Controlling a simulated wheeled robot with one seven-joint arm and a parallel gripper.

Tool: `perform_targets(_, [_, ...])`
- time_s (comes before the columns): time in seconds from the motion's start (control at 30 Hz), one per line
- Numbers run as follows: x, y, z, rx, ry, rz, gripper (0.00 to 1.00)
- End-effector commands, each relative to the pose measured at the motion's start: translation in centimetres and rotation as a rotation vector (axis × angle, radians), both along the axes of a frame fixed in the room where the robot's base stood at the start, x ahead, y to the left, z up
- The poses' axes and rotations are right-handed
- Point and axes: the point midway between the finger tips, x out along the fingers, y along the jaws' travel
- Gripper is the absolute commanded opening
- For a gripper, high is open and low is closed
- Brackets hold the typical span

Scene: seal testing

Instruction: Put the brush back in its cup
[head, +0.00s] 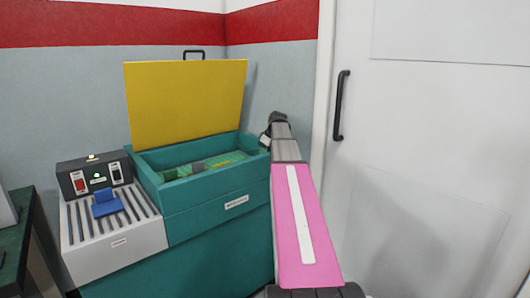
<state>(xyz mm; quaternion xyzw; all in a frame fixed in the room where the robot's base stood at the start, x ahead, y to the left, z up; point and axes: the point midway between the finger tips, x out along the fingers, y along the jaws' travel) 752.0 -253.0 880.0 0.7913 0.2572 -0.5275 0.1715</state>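Neither the brush nor its cup can be made out in the head view. My pink and grey arm reaches away from me, up past the right side of the teal machine. The dark far end of my arm, with my gripper (266,138), is by the right edge of the machine's open box. It is small and partly hidden by the arm. I cannot make out its fingers or whether it holds anything.
The teal machine (222,222) has its yellow lid (187,104) raised over an open box with green boards (207,167) inside. A slotted grey unit (118,242) with a blue piece (106,203) and switch box (94,174) adjoins it. A white door (430,130) stands right; a dark counter (14,250) left.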

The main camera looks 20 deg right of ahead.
Motion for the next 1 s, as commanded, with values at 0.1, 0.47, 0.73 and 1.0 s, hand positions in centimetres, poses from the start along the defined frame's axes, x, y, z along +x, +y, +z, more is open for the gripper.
perform_targets(0.1, [0.0,0.0,0.01,0.0,0.0,0.0,0.0])
perform_targets(0.47, [-0.01,0.0,-0.4,0.0,0.0,0.0,0.0])
perform_targets(0.73, [0.0,0.0,-0.6,0.0,0.0,0.0,0.53])
perform_targets(1.0, [0.0,0.0,-0.5,0.0,0.0,0.0,0.53])
